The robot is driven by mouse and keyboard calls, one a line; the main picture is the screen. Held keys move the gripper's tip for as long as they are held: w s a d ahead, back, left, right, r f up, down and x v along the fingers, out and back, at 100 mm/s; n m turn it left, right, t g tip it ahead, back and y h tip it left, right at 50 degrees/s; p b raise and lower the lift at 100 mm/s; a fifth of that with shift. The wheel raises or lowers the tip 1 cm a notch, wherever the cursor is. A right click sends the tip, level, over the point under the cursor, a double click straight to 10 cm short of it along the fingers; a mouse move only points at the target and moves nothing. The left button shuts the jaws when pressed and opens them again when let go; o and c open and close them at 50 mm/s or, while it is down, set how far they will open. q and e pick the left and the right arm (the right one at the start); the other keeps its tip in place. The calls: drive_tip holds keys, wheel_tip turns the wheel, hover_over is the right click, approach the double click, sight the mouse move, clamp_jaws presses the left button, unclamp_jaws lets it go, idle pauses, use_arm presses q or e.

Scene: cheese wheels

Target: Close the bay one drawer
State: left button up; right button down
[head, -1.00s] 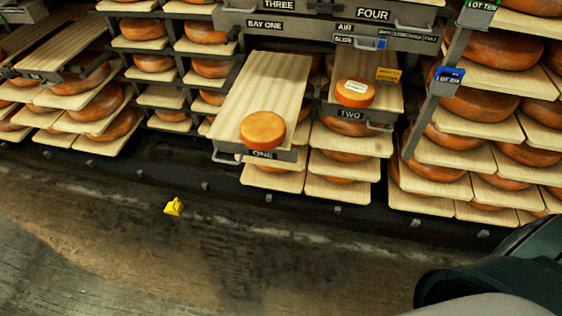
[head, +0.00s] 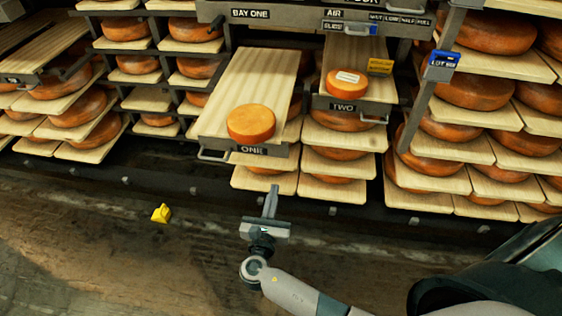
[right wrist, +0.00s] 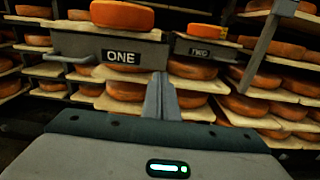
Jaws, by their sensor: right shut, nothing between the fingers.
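The bay one drawer, a pale wooden board with a grey front labelled ONE (head: 250,150), sticks out toward me from the rack under the BAY ONE sign (head: 251,13). An orange cheese wheel (head: 251,123) sits near its front end. A handle (head: 214,154) shows at the left of the front. My right gripper (head: 271,190) is shut and empty, in front of and below the drawer front, apart from it. In the right wrist view the shut fingers (right wrist: 160,80) point up toward the ONE front (right wrist: 110,56). My left gripper is not in view.
The drawer labelled TWO (head: 343,107), with a smaller labelled cheese (head: 347,82), stands to the right and sticks out less. Shelves of cheese wheels flank both sides. A small yellow object (head: 161,213) lies on the floor at left. The floor before the rack is otherwise open.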

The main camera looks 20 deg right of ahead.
sight(283, 150)
drive_tip(key=shift+r, duration=0.25)
drive_tip(key=shift+w, duration=0.1)
